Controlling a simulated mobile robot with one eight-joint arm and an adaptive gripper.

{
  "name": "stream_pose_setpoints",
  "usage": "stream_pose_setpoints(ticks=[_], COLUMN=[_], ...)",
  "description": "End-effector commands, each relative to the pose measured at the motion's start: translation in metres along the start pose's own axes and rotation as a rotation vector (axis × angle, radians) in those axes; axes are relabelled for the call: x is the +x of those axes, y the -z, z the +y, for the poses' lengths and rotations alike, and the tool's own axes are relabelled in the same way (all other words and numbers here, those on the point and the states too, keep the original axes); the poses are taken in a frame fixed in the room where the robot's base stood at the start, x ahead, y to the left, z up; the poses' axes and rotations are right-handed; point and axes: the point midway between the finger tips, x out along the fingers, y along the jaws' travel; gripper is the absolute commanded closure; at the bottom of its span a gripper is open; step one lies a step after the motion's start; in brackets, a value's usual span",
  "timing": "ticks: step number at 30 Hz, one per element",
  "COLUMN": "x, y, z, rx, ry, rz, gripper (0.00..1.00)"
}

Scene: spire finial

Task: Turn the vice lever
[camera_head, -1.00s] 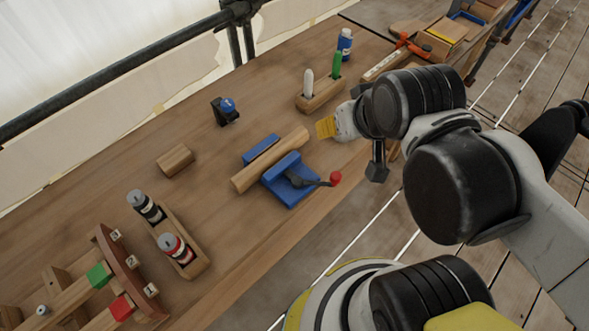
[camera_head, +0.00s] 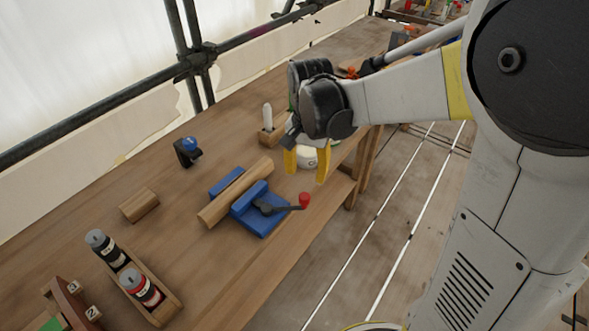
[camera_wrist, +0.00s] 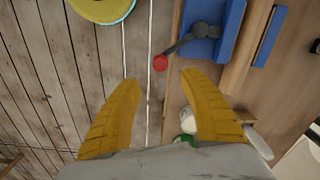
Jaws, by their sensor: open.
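The blue vice (camera_head: 262,211) stands near the front edge of the wooden bench, with a round wooden bar (camera_head: 236,191) between its blue jaws. Its dark lever (camera_head: 285,208) points right toward the bench edge and ends in a red knob (camera_head: 304,200). In the wrist view the vice (camera_wrist: 203,50) is at the top, with the red knob (camera_wrist: 160,63) ahead of the fingertips. My gripper (camera_head: 306,168) is open and empty, its yellow fingers pointing down behind and above the knob. In the wrist view my gripper (camera_wrist: 161,84) shows its two fingers wide apart, touching nothing.
A holder with two bottles (camera_head: 140,284) stands at the lower left. A wooden block (camera_head: 139,205) and a small black and blue object (camera_head: 187,151) lie farther back. A rack with a white-handled tool (camera_head: 267,118) is behind the gripper.

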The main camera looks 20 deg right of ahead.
Motion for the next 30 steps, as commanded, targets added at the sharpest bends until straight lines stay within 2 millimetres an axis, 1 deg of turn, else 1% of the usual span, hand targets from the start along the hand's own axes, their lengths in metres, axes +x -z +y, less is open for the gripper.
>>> stream_pose_setpoints(ticks=[5, 12, 15, 18, 23, 30], x=[0.022, 0.072, 0.088, 0.100, 0.108, 0.108], y=[0.001, 0.001, 0.000, 0.000, 0.000, 0.000], z=[0.000, -0.001, 0.000, 0.000, 0.000, 0.000], rx=[0.005, 0.004, 0.004, 0.003, 0.003, 0.003], ry=[-0.003, -0.002, -0.002, -0.002, -0.002, -0.002], rz=[-0.004, -0.003, -0.003, -0.003, -0.003, -0.003], gripper=[0.51, 0.51, 0.51, 0.51, 0.51, 0.51])
